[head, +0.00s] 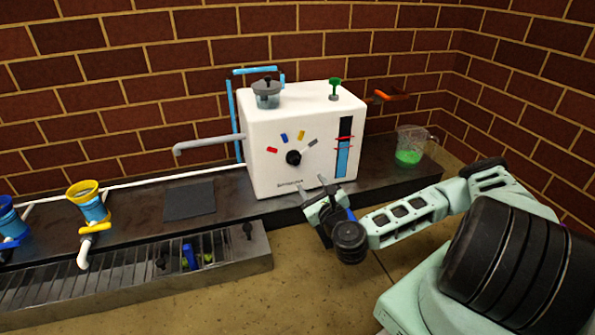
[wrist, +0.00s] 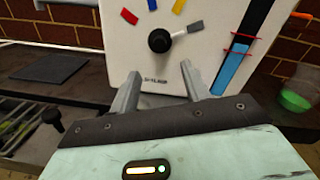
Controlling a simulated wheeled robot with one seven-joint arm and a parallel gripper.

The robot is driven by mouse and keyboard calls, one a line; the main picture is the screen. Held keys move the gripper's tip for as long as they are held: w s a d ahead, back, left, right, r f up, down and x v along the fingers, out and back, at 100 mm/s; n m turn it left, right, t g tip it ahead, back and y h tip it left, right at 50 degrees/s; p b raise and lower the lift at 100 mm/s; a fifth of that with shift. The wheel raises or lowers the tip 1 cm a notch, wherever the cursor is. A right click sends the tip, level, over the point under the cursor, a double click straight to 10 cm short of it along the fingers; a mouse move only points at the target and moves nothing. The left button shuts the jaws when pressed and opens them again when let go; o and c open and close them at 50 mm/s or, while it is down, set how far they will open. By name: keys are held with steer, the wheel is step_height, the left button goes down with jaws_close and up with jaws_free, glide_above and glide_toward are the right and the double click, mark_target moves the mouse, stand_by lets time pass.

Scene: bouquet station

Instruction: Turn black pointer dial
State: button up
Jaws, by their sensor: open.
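The black pointer dial (head: 293,157) is on the front of a white box-shaped machine (head: 262,180). Red, blue, yellow and grey marks fan around the dial's upper side. In the wrist view the dial (wrist: 159,41) shows a pale pointer reaching right, toward the grey mark (wrist: 188,27). My gripper (head: 311,184) is in front of the machine's lower front, below the dial. In the wrist view its two fingers (wrist: 161,80) are apart and empty, with the dial above and beyond them. The fingers appear clear of the dial.
A blue level gauge (head: 344,147) with red markers is right of the dial. A grey spout (head: 208,143) sticks out left of the machine. A beaker of green liquid (head: 409,150) stands right. A dark mat (head: 190,201) and yellow-topped funnel (head: 87,200) are left.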

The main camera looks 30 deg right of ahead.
mark_target(297, 163)
steer(key=b+x, duration=0.5)
steer(key=x, duration=0.5)
steer(key=shift+w+d+f, duration=0.15)
steer(key=shift+w, duration=0.2)
steer(key=shift+w+d, duration=0.1)
steer(key=shift+w, duration=0.35)
steer(key=c, duration=1)
